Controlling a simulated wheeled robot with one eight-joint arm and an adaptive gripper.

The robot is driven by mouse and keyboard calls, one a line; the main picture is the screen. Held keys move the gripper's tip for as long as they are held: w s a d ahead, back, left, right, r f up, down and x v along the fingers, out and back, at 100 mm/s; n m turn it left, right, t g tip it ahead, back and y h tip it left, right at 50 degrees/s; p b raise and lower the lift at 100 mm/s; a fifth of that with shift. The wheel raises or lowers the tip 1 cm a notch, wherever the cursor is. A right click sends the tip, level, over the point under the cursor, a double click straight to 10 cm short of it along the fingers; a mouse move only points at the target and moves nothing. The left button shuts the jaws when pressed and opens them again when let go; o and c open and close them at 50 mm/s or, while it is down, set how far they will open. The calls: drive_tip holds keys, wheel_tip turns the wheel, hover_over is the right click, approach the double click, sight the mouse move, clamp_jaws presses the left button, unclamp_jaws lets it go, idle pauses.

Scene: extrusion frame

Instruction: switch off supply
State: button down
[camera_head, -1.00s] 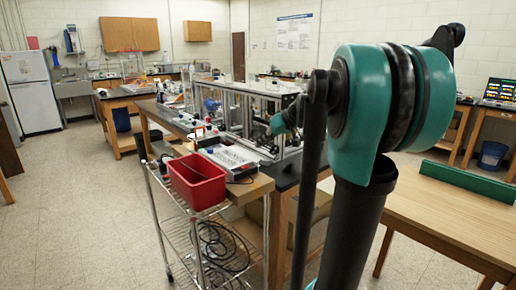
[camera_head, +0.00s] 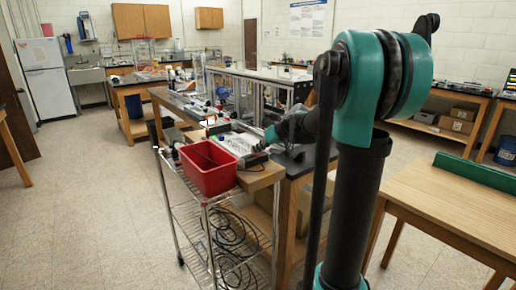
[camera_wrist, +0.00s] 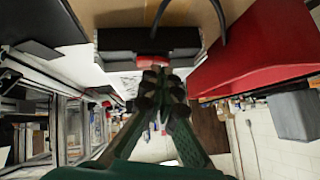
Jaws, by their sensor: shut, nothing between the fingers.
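In the wrist view, a dark grey box (camera_wrist: 120,42), which looks like the supply, has a red switch (camera_wrist: 152,61) on the face towards me. My gripper (camera_wrist: 158,72) is shut and empty, with its tips right at the red switch. I cannot tell whether they touch it, and they partly cover it. In the head view, the dark box (camera_head: 254,159) sits at the bench end behind the red bin (camera_head: 208,168). My arm reaches down beside it, and my fingertips are hard to make out there.
The red bin stands on a wire cart (camera_head: 217,228) with coiled black cable below. An aluminium extrusion frame (camera_head: 240,85) stands on the bench behind. A wooden table (camera_head: 450,205) is at the right. The floor (camera_head: 90,220) at the left is clear.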

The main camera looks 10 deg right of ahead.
drive_tip(key=shift+s+a+f, duration=0.1)
drive_tip(key=shift+f, duration=0.05)
idle(0.5)
drive_tip(key=shift+w+d, duration=0.45)
drive_tip(key=shift+d, duration=0.25)
